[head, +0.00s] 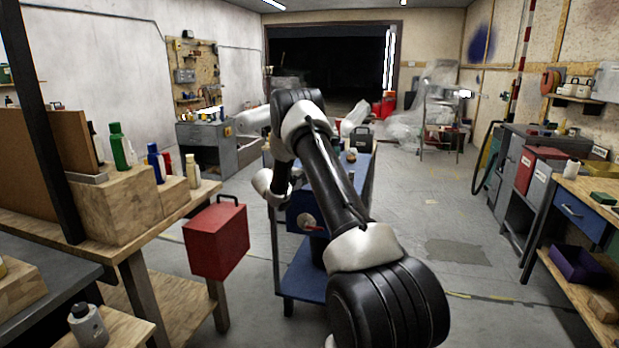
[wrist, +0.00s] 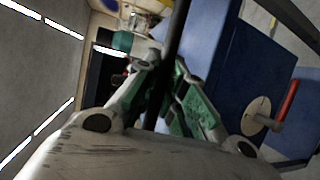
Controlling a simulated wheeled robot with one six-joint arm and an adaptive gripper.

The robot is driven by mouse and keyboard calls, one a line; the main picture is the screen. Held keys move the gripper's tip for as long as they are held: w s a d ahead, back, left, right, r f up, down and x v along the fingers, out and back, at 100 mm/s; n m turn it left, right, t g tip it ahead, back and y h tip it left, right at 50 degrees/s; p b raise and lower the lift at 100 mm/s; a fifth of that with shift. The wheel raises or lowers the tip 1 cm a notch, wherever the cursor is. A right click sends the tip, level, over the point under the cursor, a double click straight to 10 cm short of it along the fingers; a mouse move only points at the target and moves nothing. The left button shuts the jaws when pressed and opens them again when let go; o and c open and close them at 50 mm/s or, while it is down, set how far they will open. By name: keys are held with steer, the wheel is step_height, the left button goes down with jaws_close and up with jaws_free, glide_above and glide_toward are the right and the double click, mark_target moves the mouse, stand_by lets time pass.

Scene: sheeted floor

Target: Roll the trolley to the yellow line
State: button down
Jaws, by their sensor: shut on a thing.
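The trolley (head: 303,277) is blue with dark posts and stands in the middle of the head view, partly hidden behind my arm. Its blue side also fills the right of the wrist view (wrist: 232,72). My gripper (wrist: 168,80) has green-padded fingers, shut on a dark bar that appears to be the trolley's handle. In the head view my gripper is hidden behind my arm. A worn, broken yellow line (head: 458,295) shows on the floor to the right of my arm; its full run is hidden.
A red box (head: 216,241) with a handle is close to the trolley's left, beside a wooden workbench (head: 95,236). Cabinets and a bench (head: 571,209) line the right wall. Plastic-wrapped things (head: 432,100) stand at the back. The floor right of the trolley is clear.

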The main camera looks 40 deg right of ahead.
steer(key=c, duration=1.5)
jaws_free()
steer(key=v, duration=1.2)
